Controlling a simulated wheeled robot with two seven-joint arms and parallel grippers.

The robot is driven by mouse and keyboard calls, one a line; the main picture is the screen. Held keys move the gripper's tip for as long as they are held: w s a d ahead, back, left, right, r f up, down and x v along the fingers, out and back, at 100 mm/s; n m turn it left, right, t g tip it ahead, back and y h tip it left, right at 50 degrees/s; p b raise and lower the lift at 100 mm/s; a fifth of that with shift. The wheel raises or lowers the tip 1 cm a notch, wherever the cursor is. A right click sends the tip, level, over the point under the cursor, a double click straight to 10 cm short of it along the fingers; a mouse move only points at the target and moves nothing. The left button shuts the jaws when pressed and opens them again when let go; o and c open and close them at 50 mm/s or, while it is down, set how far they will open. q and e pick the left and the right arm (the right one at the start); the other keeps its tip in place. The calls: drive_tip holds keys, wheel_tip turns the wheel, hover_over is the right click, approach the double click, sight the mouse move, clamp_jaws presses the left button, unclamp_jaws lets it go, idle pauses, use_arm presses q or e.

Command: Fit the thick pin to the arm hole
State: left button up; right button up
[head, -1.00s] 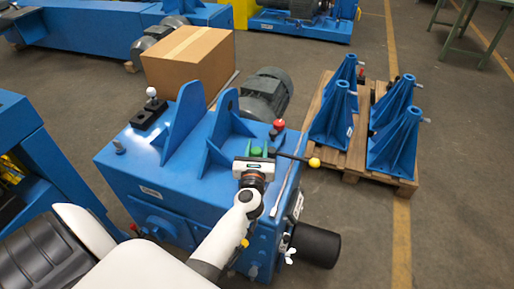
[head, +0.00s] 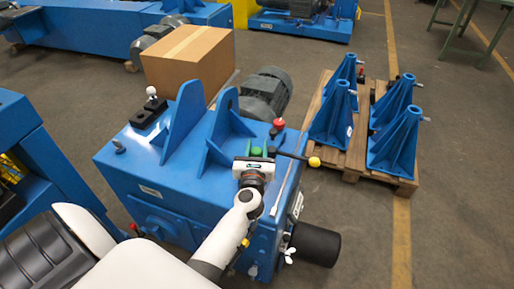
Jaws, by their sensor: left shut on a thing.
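My left gripper (head: 258,154) is over the right end of the blue machine's top. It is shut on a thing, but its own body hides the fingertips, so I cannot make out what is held. Small green parts show just past it. A black lever with a yellow ball knob (head: 314,161) sticks out to the right beside the gripper. I cannot make out the arm hole. A white-ball-topped pin (head: 151,92) stands at a black block (head: 146,114) on the machine's far left; I cannot tell if it is thick. My right gripper is out of view.
Blue upright plates (head: 182,119) rise from the machine top (head: 135,152), left of the gripper. A red knob (head: 279,123) stands just beyond it. A grey motor (head: 264,94) and a cardboard box (head: 186,62) are behind. Blue stands on a pallet (head: 350,172) are to the right.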

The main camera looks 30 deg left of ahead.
use_arm(q)
drive_tip(key=shift+f+b, duration=1.8)
drive_tip(key=shift+f, duration=0.25)
drive_tip(key=shift+f, duration=0.1)
